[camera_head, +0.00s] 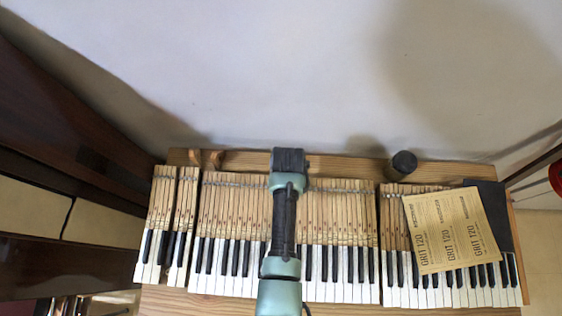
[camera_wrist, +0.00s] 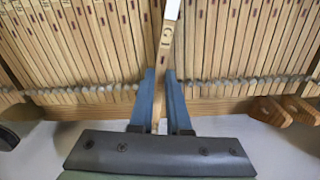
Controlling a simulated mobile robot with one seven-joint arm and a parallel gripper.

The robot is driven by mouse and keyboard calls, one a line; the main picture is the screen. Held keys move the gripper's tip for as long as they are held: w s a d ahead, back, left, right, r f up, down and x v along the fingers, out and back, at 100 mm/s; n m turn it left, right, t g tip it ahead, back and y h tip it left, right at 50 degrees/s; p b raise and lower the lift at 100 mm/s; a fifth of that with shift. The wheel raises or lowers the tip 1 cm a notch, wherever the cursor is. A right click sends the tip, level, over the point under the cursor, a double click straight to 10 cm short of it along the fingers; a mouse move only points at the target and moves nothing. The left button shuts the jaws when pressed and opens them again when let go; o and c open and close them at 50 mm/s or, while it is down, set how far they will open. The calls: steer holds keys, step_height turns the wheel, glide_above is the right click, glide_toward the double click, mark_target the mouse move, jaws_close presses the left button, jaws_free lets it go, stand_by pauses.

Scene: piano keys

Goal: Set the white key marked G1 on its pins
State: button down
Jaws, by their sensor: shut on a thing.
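In the head view my arm hides the key and the fingers. The pins under the key are hidden.
The keyboard's keys (camera_head: 340,215) fill the wooden frame, with narrow gaps among them at the left and right of centre. A black cup (camera_head: 404,163) and wooden blocks (camera_head: 212,159) stand along the back.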

steer(key=shift+r, duration=0.1)
stand_by(0.3)
steer(key=shift+r+p, duration=1.75)
steer(key=shift+p, duration=0.15)
step_height(320, 180, up, 5)
steer(key=p, duration=0.5)
steer(key=shift+f, duration=0.1)
